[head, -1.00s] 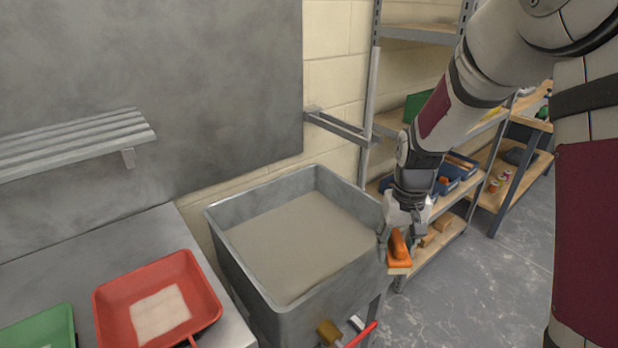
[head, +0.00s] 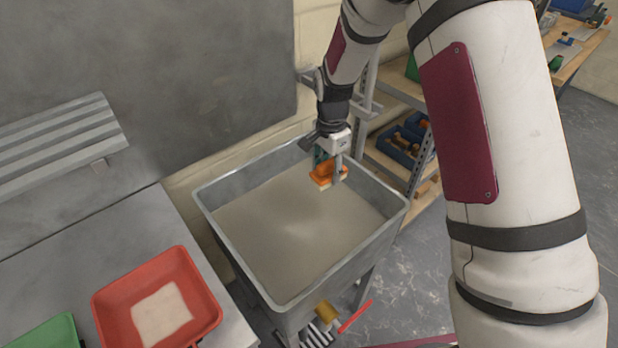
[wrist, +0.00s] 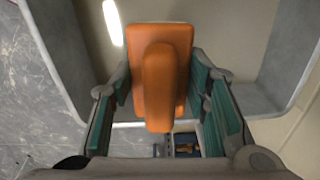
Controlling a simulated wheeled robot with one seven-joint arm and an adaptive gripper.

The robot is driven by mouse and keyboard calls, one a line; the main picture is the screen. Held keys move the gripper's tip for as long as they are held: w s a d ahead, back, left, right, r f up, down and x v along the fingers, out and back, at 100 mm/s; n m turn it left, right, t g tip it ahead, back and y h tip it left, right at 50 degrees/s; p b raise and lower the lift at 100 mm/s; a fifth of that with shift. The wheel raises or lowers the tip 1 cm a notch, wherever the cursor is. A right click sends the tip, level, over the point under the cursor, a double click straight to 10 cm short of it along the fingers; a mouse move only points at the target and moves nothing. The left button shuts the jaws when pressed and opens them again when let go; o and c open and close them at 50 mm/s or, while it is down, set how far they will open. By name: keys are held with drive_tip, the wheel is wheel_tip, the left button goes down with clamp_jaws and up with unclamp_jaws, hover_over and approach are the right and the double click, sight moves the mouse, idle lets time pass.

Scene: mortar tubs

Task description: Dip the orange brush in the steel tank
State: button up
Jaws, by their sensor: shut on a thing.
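The orange brush (head: 324,173) is held in my gripper (head: 331,168), with its pale bristle side facing down. In the head view it hangs over the back right part of the steel tank (head: 229,243), inside the rim. The brush looks to be above the surface, though I cannot tell the exact gap. In the wrist view the brush (wrist: 160,75) fills the space between the green-lined fingers, its orange handle towards the camera. The bristles are hidden there.
A red tray (head: 195,268) with a pale patch and a green tray (head: 52,332) sit on the steel counter left of the tank. A slatted wall shelf (head: 60,135) is above. A red-handled valve (head: 355,316) sticks out at the tank's front. Shelving with blue bins (head: 398,150) stands behind right.

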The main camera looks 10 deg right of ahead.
drive_tip(key=s+a+m+p, duration=0.4)
drive_tip(key=a+m+p, duration=0.15)
drive_tip(key=m, duration=0.25)
wheel_tip(320, 180, down, 21)
drive_tip(key=b, duration=0.6)
idle(1.0)
drive_tip(key=shift+a+f, duration=0.1)
idle(0.4)
wheel_tip(320, 180, up, 20)
drive_tip(key=p, duration=0.4)
drive_tip(key=shift+f, duration=0.25)
idle(1.4)
idle(1.3)
